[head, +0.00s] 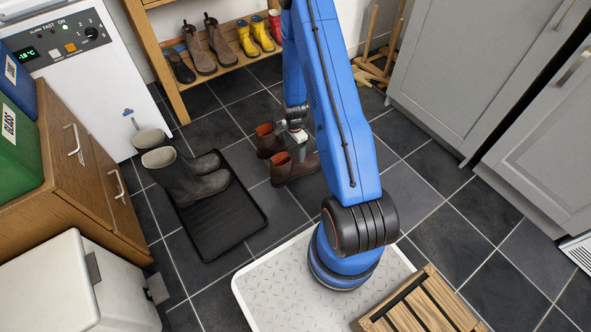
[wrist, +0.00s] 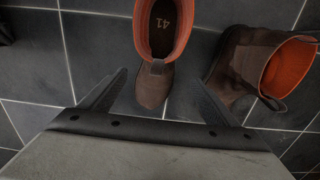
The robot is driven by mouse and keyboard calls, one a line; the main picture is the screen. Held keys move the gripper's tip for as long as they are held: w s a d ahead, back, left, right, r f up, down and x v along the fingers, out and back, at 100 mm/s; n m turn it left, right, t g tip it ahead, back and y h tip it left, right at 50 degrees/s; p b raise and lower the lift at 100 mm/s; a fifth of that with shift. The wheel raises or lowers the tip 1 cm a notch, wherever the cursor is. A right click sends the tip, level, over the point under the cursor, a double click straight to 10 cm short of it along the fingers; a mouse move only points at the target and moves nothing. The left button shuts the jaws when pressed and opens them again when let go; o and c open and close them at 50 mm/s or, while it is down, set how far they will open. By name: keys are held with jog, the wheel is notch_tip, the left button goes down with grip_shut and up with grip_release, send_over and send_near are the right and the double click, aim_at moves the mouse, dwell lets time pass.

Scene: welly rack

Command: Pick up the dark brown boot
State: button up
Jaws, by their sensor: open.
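A pair of dark brown ankle boots with orange lining stands on the tiled floor. In the head view the nearer boot (head: 294,168) is partly hidden by my gripper and arm, and the farther boot (head: 267,141) stands just behind it. In the wrist view one boot (wrist: 154,82) is upright, straight ahead between the fingers, with "41" on its insole. The other boot (wrist: 250,68) is to the right, beyond the right finger. My gripper (wrist: 160,90) is open, above the boots; it also shows in the head view (head: 300,150). I cannot tell whether a finger touches a boot.
A black tray (head: 235,225) with tall dark wellies (head: 185,180) lies to the left. A wooden rack (head: 222,72) with several boots stands at the back. Grey cabinets (head: 450,75) stand to the right. Open tiles lie right of my arm.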

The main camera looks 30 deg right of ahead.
aim_at(295, 159)
notch_tip(295, 159, down, 5)
jog(key=shift+f, duration=0.2)
jog(key=shift+s+d+f, duration=0.1)
jog(key=shift+f, duration=1.25)
jog(key=shift+s+f, duration=0.1)
jog(key=shift+f, duration=1.2)
jog(key=c, duration=1.6)
jog(key=shift+r, duration=0.1)
